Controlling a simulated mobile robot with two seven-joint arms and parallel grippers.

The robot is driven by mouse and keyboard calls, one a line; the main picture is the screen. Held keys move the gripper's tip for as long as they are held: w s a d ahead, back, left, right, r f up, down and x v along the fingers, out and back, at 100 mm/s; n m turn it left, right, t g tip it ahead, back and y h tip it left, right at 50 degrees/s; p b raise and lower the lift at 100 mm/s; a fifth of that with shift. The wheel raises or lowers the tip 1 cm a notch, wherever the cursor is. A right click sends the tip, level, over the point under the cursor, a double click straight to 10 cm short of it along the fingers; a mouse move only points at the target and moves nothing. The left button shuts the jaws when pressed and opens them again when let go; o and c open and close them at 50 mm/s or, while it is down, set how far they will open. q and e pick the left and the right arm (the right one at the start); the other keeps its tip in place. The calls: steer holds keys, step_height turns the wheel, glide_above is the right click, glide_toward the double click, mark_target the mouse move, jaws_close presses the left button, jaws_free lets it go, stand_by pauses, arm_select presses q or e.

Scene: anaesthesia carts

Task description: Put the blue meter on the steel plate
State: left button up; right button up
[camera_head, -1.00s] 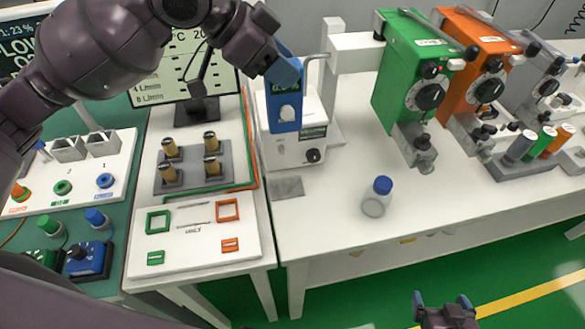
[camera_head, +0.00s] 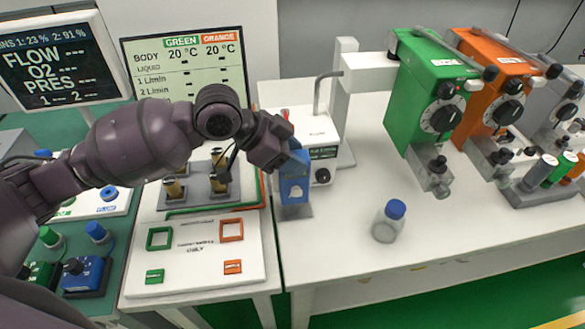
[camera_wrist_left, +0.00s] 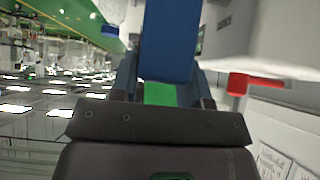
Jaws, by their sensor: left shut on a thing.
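The blue meter (camera_head: 294,182) is in the jaws of my left gripper (camera_head: 291,154), which is shut on its upper end. The meter hangs upright in front of the white instrument box. Its lower end is over the small steel plate (camera_head: 297,212) on the white table, and it hides most of the plate. I cannot tell whether the meter touches the plate. In the left wrist view the meter (camera_wrist_left: 168,45) is a blue block between the two fingers. My right gripper is not in view.
The white instrument box (camera_head: 322,140) with a bent tube stands just behind the meter. A blue-capped bottle (camera_head: 388,222) stands to the right. Green (camera_head: 428,92) and orange (camera_head: 488,88) vaporizers are farther right. The white board with coloured frames (camera_head: 195,250) is at left.

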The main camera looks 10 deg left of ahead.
arm_select(q)
step_height(320, 180, down, 4)
steer(key=shift+r, duration=0.25)
steer(key=shift+f, duration=0.2)
steer(key=o, duration=1.1)
steer(key=shift+o, duration=0.2)
steer(key=shift+r, duration=0.1)
steer(key=shift+a+r, duration=0.2)
steer(key=v, duration=1.1)
steer(key=shift+a+r+p, duration=0.2)
steer(key=shift+p, duration=0.2)
steer(key=shift+s, duration=0.1)
